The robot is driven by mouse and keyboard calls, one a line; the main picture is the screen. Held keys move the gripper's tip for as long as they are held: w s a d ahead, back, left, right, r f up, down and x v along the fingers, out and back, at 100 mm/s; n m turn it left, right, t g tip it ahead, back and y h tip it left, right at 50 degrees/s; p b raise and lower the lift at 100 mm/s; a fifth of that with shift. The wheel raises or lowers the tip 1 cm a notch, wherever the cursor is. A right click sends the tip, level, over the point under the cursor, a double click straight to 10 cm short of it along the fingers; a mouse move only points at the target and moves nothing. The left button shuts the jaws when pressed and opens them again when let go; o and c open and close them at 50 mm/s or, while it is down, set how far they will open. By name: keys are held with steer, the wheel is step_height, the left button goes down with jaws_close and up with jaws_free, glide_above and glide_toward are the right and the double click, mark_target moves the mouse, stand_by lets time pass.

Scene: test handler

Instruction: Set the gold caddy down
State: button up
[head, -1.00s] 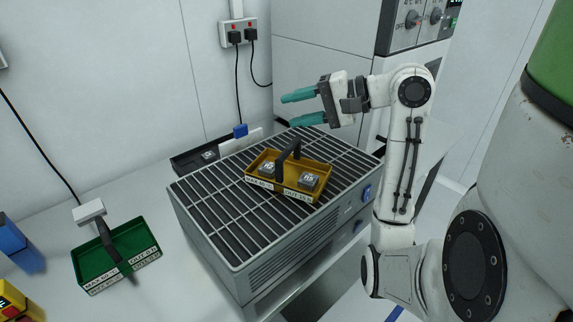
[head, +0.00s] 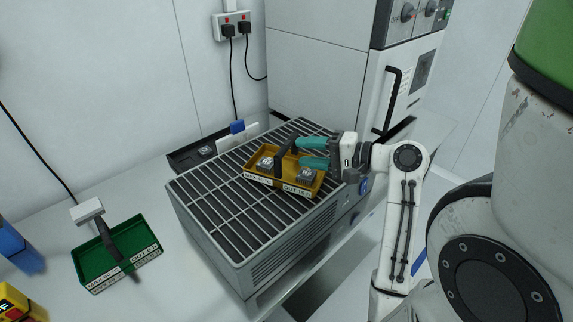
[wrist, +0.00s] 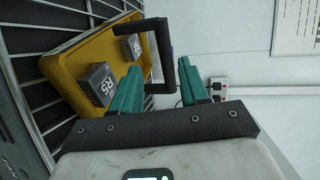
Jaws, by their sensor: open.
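The gold caddy (head: 262,182) sits on the slatted top of the grey machine (head: 222,222), with its black handle (head: 284,152) standing up and two grey blocks inside. In the wrist view the caddy (wrist: 72,66) is at the upper left, and its handle (wrist: 160,40) reaches up beyond the fingers. My gripper (head: 299,152) has teal fingers, pointing left at the handle from the caddy's right side. The fingers are apart, and the wrist view shows a gap between them (wrist: 158,92). The handle appears near the fingertips; whether it touches them I cannot tell.
A green caddy (head: 90,268) with a white-topped handle stands on the bench at left. A dark tray (head: 190,157) lies behind the machine. Blue and yellow items are at the left edge. A wall socket (head: 232,27) with cables is behind.

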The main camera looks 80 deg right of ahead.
mark_target(289, 147)
steer(key=shift+r+p+x, duration=0.2)
steer(key=shift+p+x, duration=0.1)
steer(key=shift+x, duration=1.2)
steer(key=shift+r+p+x, duration=0.15)
steer(key=shift+p+x, duration=0.1)
steer(key=shift+x, duration=1.25)
steer(key=shift+d, duration=0.1)
jaws_close()
